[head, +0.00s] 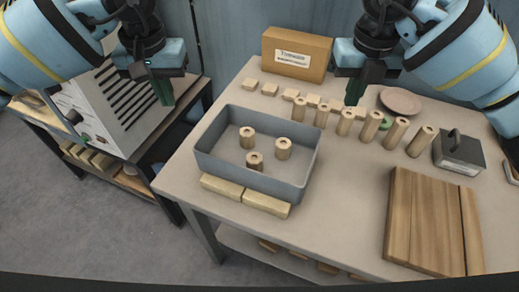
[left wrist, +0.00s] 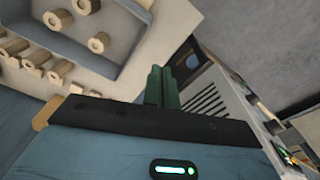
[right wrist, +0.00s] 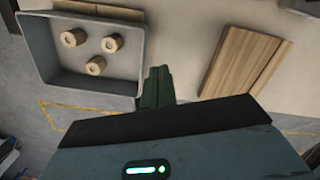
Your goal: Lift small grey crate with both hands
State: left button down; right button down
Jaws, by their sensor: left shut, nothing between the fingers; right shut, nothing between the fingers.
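The crate also shows in the left wrist view (left wrist: 128,62) and the right wrist view (right wrist: 137,62). My left gripper (head: 163,92) is shut and empty, above and to the left of the crate, apart from it. My right gripper (head: 354,93) is shut and empty, above and to the right of the crate, apart from it. Both grippers have green fingers.
A row of wooden cylinders (head: 345,122) stands right of the crate. A cardboard box (head: 296,55) is at the back, with a round plate (head: 400,101), a dark box (head: 459,151) and a wooden board (head: 432,220) to the right. A grey machine (head: 110,105) stands left, beyond a gap.

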dwell(0.3)
